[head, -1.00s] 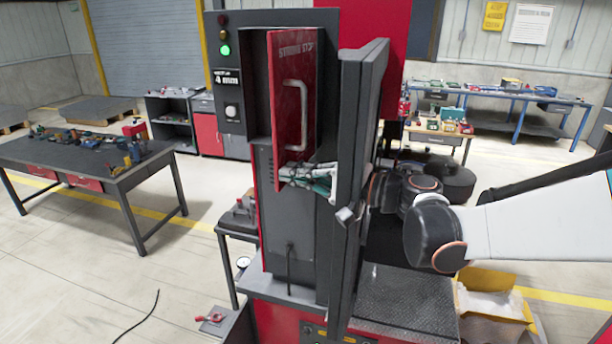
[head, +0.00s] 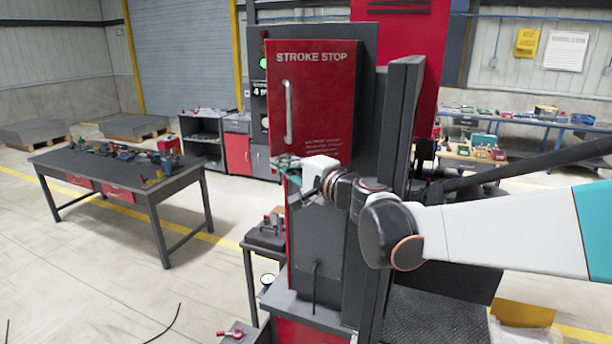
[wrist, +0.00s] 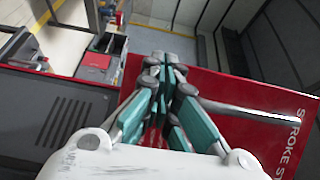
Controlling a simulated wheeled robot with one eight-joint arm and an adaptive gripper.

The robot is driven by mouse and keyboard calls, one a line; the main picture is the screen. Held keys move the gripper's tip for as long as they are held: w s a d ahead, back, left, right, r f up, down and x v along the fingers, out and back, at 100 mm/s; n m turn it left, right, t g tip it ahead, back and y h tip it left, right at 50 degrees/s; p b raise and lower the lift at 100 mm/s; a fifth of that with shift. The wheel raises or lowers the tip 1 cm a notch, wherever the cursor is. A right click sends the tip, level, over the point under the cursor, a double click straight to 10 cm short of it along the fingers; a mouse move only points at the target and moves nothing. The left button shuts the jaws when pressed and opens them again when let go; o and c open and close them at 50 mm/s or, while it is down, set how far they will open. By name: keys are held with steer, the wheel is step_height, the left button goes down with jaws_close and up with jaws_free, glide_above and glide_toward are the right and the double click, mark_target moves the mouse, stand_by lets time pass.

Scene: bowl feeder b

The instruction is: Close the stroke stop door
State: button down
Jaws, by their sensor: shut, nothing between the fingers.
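The stroke stop door (head: 325,110) is a red panel with white lettering and a silver bar handle (head: 289,110) near its left edge. In the head view it faces me nearly flat and its left edge covers part of the control panel; I cannot tell how wide its gap is. My gripper (head: 284,162) is at the door's lower left corner, below the handle, with nothing in it. In the wrist view its teal fingers (wrist: 158,68) are together in front of the red door (wrist: 215,85); contact is unclear. The handle (wrist: 255,113) lies to their right, apart from them.
A dark upright guard panel (head: 402,150) stands right of the door, close to my arm. A workbench (head: 120,168) with loose parts is at the left. A small stand (head: 262,243) is below the gripper. Open floor lies between bench and machine.

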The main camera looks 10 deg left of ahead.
steer(key=w+a+m+t+h+b, duration=0.2)
steer(key=w+a, duration=0.1)
steer(key=w, duration=0.9)
steer(key=shift+w+a+r+t+h+b, duration=0.2)
steer(key=shift+w+t+h+b, duration=0.1)
steer(key=shift+h+b, duration=0.1)
steer(key=shift+d, duration=0.15)
